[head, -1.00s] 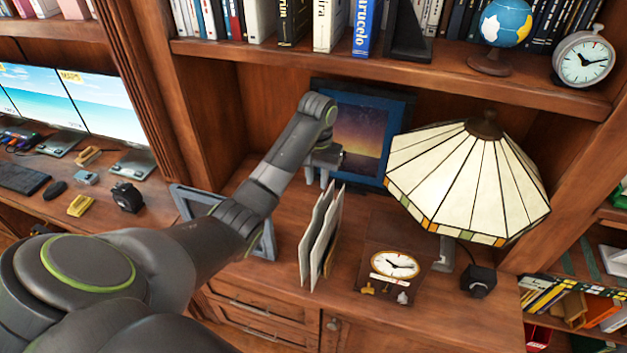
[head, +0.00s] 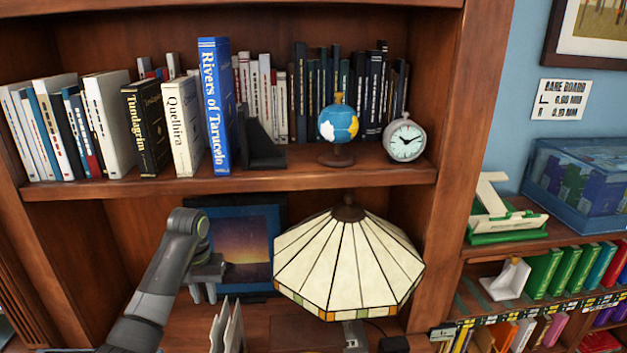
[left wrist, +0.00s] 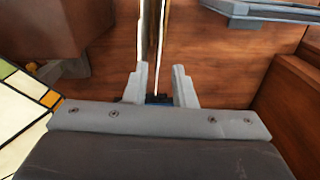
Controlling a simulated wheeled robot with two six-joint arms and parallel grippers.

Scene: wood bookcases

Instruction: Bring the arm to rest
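My left gripper (head: 205,293) hangs in front of the dark-framed picture (head: 240,250), above the upright pale panels (head: 228,328) at the bottom of the head view. Its fingers point down. In the left wrist view my left gripper (left wrist: 158,88) shows two fingers spread apart with nothing clasped. The thin panels (left wrist: 152,35) appear edge-on beyond the gap between the fingers. My right gripper is not in view.
A paneled lampshade (head: 350,260) stands close to the right of the gripper. Above is a shelf (head: 330,176) with books, a blue globe (head: 338,122) and a round clock (head: 405,139). A blue-grey bar (left wrist: 262,14) shows in the wrist view.

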